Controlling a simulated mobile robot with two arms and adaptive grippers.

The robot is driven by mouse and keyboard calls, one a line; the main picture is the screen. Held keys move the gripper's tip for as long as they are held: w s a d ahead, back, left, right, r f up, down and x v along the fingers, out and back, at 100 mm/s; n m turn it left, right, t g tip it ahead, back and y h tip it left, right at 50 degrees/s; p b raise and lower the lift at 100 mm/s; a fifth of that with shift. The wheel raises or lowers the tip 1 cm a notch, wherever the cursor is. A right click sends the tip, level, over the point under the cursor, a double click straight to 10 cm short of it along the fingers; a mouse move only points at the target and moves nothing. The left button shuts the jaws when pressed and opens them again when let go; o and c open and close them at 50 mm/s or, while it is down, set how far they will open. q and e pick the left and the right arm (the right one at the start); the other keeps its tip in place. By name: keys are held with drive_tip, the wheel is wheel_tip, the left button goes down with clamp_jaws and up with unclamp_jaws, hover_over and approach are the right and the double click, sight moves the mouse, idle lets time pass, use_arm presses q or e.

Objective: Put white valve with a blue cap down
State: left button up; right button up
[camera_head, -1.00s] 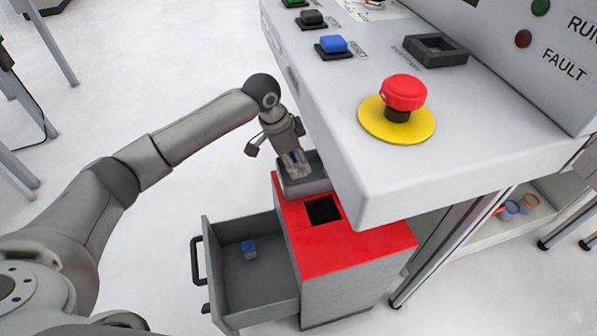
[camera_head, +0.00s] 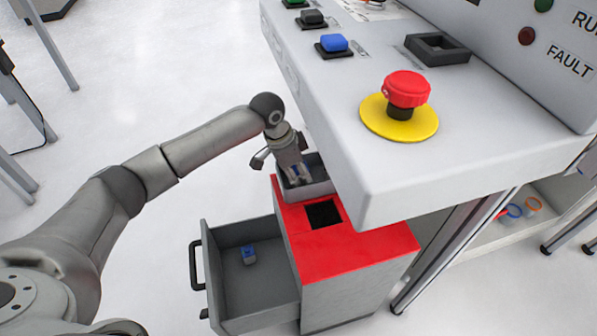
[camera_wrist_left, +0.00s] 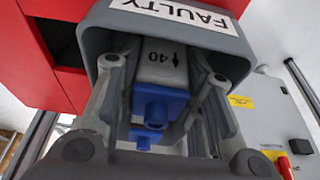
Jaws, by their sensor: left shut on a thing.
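My left gripper (camera_head: 299,174) is shut on the white valve with a blue cap, at the grey bin (camera_head: 322,189) on the red-topped cabinet. In the left wrist view the gripper (camera_wrist_left: 165,125) has its fingers on either side of the valve (camera_wrist_left: 160,65), whose pale body carries a "40" and an arrow. Its blue cap (camera_wrist_left: 158,104) faces the camera. The bin (camera_wrist_left: 105,30) around it bears a "FAULTY" label. Whether the valve touches the bin floor is hidden. My right gripper is not in view.
The cabinet's red top (camera_head: 350,245) has a dark square opening (camera_head: 323,214). Its open drawer (camera_head: 250,285) holds a small blue-capped piece (camera_head: 248,253). A console with a red emergency button (camera_head: 407,90) overhangs close to the right of the gripper.

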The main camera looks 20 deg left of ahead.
use_arm(q)
drive_tip(key=o, duration=0.8)
drive_tip(key=shift+c, duration=0.2)
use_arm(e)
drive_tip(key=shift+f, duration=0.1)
use_arm(q)
drive_tip(key=shift+r, duration=0.15)
drive_tip(key=p+v, duration=0.2)
drive_tip(key=v, duration=1)
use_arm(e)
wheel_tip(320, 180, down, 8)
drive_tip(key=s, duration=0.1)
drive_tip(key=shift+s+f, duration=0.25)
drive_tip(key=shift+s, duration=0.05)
